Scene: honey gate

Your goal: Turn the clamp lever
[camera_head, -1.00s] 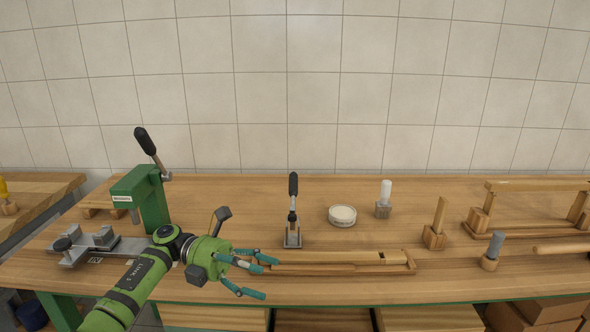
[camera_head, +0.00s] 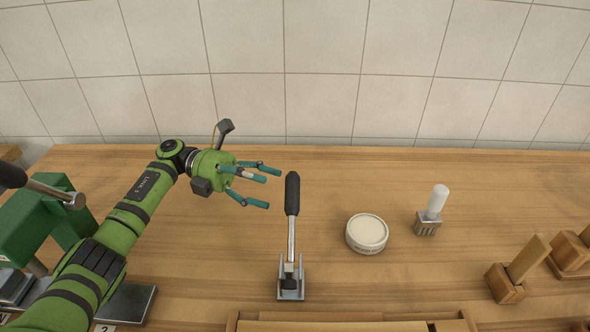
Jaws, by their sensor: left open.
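The clamp lever (camera_head: 291,215) stands upright on its small metal clamp base (camera_head: 291,283) on the workbench. It has a black handle on a silver rod. My left gripper (camera_head: 267,187), green with teal fingers, is open just left of the black handle, with its fingers pointing right toward it. I see a gap between the fingers and the handle in the picture, and nothing is between the fingers. My right gripper is out of view.
A round white tin (camera_head: 367,233) and a white-topped metal block (camera_head: 430,211) stand right of the clamp. A wooden tray (camera_head: 240,324) lies at the front edge of view. A green press (camera_head: 38,222) stands at left, partly behind my arm. Wooden blocks (camera_head: 506,285) stand at right.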

